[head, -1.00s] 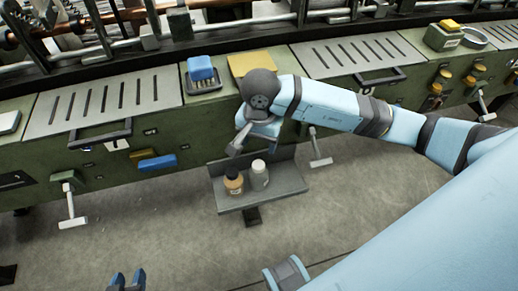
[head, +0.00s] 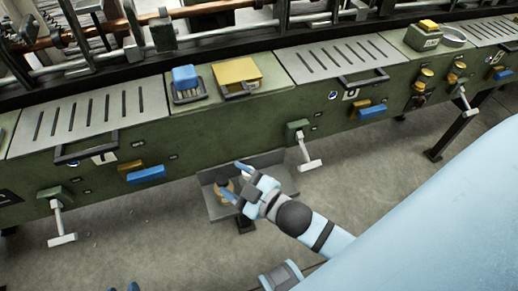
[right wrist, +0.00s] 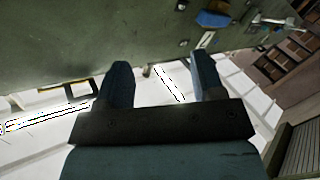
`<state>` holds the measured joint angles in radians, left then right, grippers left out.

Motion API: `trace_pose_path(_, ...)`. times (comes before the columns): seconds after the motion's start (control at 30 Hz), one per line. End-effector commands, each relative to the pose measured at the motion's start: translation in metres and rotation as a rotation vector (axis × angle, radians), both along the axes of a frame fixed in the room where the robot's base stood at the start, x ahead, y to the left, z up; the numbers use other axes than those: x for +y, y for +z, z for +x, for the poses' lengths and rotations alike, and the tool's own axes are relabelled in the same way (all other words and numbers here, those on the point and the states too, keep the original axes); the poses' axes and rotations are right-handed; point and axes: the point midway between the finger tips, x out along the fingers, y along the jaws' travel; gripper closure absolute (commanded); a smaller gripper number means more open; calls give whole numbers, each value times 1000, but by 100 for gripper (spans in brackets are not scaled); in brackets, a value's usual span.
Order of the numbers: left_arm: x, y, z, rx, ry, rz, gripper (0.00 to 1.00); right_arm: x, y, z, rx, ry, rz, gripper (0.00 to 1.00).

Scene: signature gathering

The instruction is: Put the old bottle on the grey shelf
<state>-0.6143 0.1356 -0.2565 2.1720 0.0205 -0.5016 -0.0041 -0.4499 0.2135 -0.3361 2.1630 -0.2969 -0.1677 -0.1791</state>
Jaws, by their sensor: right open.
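The grey shelf (head: 284,178) hangs low on the front of the green machine. A brown bottle with a dark cap (head: 225,188) stands at its left, partly covered by my right gripper. A pale bottle seen beside it earlier is now hidden behind that gripper. I cannot tell which bottle is the old one. My right gripper (head: 231,178) is open over the shelf in the head view, close to the brown bottle. In the right wrist view its fingers (right wrist: 164,80) are apart with no bottle between them. Only a blue tip of my left gripper (head: 133,287) shows at the bottom edge.
The green machine (head: 190,145) runs across the view, with a blue sponge-like block (head: 185,77) and a yellow box (head: 237,74) on top. Levers with grey pedals (head: 308,163) stick out on both sides of the shelf. The grey floor in front is open.

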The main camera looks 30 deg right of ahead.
Motion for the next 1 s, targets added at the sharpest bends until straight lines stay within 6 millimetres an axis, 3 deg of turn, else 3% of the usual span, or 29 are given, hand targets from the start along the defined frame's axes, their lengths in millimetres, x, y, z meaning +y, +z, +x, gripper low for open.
trace_pose_path(0.03, 0, 0, 0, 0, 0, 0, 57, -8, -29, -16, 172, -55, 104, 38)
trace_pose_path(0.13, 0, 0, 0, 0, 0, 0, 57, -17, -68, -44, 431, -137, 267, 38)
trace_pose_path(0.23, 0, 0, 0, 0, 0, 0, 57, -20, -88, -63, 569, -179, 356, 38)
trace_pose_path(0.37, 0, 0, 0, 0, 0, 0, 57, -20, -95, -69, 617, -193, 385, 38)
trace_pose_path(0.57, 0, 1, 0, 0, 0, 0, 57, -20, -93, -68, 613, -191, 383, 38)
trace_pose_path(0.67, 0, 11, 0, 1, 0, 0, 57, -20, -84, -68, 613, -191, 380, 38)
trace_pose_path(1.0, 6, 101, -3, 8, 5, 20, 57, -26, 3, -72, 624, -205, 359, 38)
